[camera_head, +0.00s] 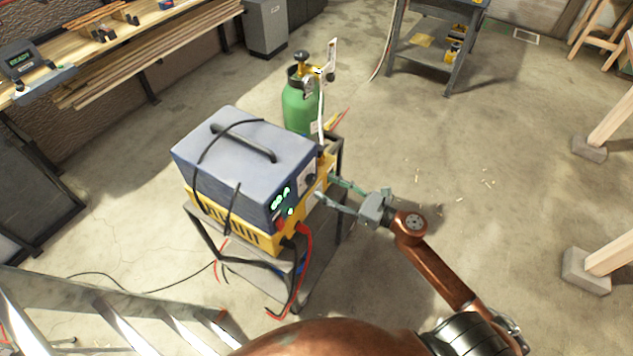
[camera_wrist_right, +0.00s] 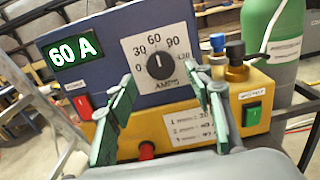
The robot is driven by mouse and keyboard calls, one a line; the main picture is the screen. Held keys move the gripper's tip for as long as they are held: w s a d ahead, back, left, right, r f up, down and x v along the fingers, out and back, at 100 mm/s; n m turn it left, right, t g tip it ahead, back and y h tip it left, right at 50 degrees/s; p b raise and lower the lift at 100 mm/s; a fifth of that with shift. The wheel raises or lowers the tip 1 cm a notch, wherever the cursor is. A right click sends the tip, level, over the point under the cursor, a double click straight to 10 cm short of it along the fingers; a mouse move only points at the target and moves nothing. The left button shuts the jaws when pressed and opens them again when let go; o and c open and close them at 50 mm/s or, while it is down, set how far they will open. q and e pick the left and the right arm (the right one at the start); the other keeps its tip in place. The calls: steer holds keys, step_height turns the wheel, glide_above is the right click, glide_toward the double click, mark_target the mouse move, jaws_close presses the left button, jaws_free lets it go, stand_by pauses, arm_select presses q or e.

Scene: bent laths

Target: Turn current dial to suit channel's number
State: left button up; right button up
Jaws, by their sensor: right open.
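The current dial (camera_wrist_right: 150,50) is a white AMPS face on the welder's blue front, with a black knob (camera_wrist_right: 158,66) whose pointer stands near 60. The dial also shows small in the head view (camera_head: 308,181). The green display (camera_wrist_right: 75,51) reads 60 A. A white card (camera_wrist_right: 188,127) with numbered lines sits on the yellow lower panel; the right finger hides part of it. My right gripper (camera_head: 325,187) is open in front of the panel. In the right wrist view its fingers (camera_wrist_right: 160,80) stand on either side of the knob, apart from it. My left gripper is out of view.
The welder (camera_head: 245,165) stands on a cart beside a green gas cylinder (camera_head: 302,105). Red and green switches (camera_wrist_right: 252,114) and blue and brass fittings (camera_wrist_right: 235,58) flank the dial. A ladder (camera_head: 130,310) lies at lower left. The floor right of the cart is mostly clear.

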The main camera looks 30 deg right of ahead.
mark_target(314, 181)
steer(key=x, duration=0.4)
steer(key=shift+w+a, duration=0.15)
steer(key=shift+w, duration=0.25)
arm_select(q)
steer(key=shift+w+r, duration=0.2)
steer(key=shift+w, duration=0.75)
arm_select(e)
steer(key=c, duration=0.4)
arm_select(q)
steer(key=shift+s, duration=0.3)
arm_select(e)
steer(key=c, duration=0.8)
